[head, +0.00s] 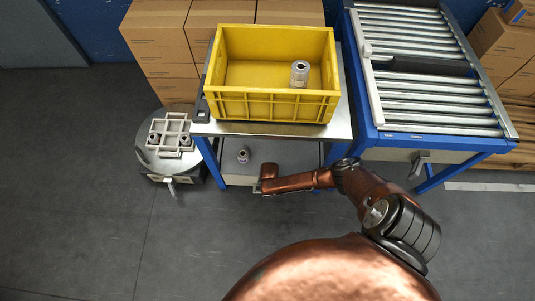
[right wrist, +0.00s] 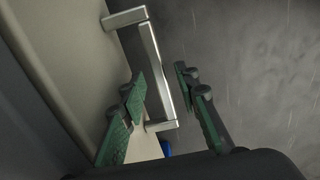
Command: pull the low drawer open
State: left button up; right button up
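In the right wrist view, a beige drawer front (right wrist: 72,45) fills the left side. A silver bar handle (right wrist: 155,70) on two posts stands out from it. My right gripper (right wrist: 160,76) is open, with one green-padded finger on each side of the handle bar. The left finger is between the bar and the drawer front; I see a gap between the right finger and the bar. In the head view my right arm reaches left, its end low in front of the blue-legged table (head: 340,122); the gripper's fingers cannot be made out there. My left gripper is not in view.
A yellow crate (head: 275,108) with a metal cylinder (head: 299,74) stands on the table. Another small cylinder (head: 243,155) is on the low shelf. A roller conveyor (head: 440,100) is at right, a round stand (head: 150,163) at left. Floor (head: 70,190) is clear at front left.

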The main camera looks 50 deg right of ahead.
dwell(0.3)
grip_shut()
dwell(0.6)
